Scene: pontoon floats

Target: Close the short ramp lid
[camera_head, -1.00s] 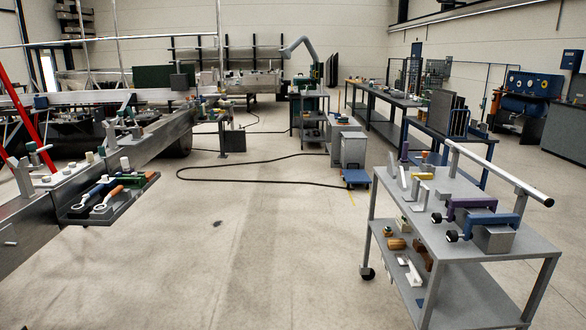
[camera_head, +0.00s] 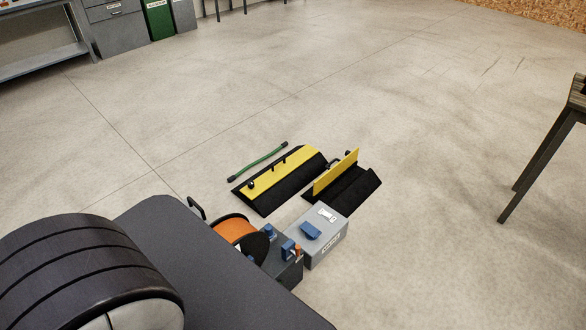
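The short ramp is the right one of two black cable ramps on the floor. Its black base (camera_head: 355,191) lies flat. Its yellow lid (camera_head: 336,173) stands up steeply along the base, open. The other ramp (camera_head: 279,181) lies just to the left and looks longer; its yellow lid (camera_head: 284,170) lies flat, with small dark fittings on it. My gripper is not in view.
A grey box (camera_head: 325,243) with a blue item on top stands just in front of the short ramp. A dark table (camera_head: 545,160) stands at right. The floor behind is clear.

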